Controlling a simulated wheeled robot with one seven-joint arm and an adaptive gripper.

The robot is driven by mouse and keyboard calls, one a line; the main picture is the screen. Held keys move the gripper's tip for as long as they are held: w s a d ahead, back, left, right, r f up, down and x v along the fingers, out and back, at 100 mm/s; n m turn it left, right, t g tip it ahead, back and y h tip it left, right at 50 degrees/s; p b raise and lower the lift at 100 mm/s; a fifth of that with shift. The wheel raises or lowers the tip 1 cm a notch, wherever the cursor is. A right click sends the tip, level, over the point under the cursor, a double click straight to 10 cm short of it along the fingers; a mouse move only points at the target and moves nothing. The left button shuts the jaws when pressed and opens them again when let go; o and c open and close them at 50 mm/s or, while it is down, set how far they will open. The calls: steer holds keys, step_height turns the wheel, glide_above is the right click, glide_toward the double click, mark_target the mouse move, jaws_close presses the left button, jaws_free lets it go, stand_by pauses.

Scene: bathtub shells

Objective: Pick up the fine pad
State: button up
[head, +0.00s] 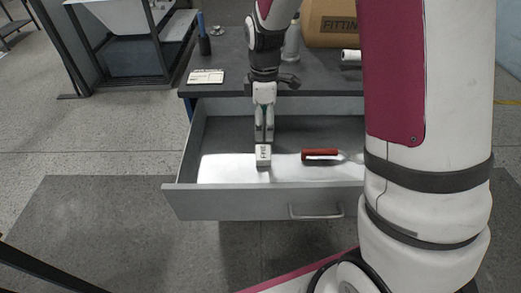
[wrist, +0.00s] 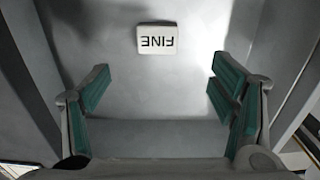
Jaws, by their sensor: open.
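The fine pad is a small white block marked FINE. In the head view the fine pad (head: 263,155) lies on the floor of the open drawer (head: 262,203), left of the middle. In the wrist view it (wrist: 157,39) lies beyond the fingertips, near the top centre, with its lettering upside down. My gripper (head: 264,138) points down into the drawer, just behind and above the pad. In the wrist view my gripper (wrist: 160,88) is open, its green-padded fingers wide apart with nothing between them. The pad is apart from both fingers.
A red-handled tool (head: 321,155) lies in the drawer to the right of the pad, partly hidden by my arm. Drawer walls stand close around the gripper. The bench top (head: 225,72) behind holds a cardboard box (head: 335,25), a white card (head: 206,76) and bottles.

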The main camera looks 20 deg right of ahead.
steer(key=b, duration=0.1)
glide_above(263, 152)
step_height(263, 152, down, 8)
steer(key=shift+s+r, duration=0.1)
steer(key=shift+s, duration=0.05)
steer(key=shift+w+f+b, duration=0.2)
steer(key=shift+f+b, duration=0.5)
steer(key=shift+f, duration=2.1)
steer(key=c, duration=1.2)
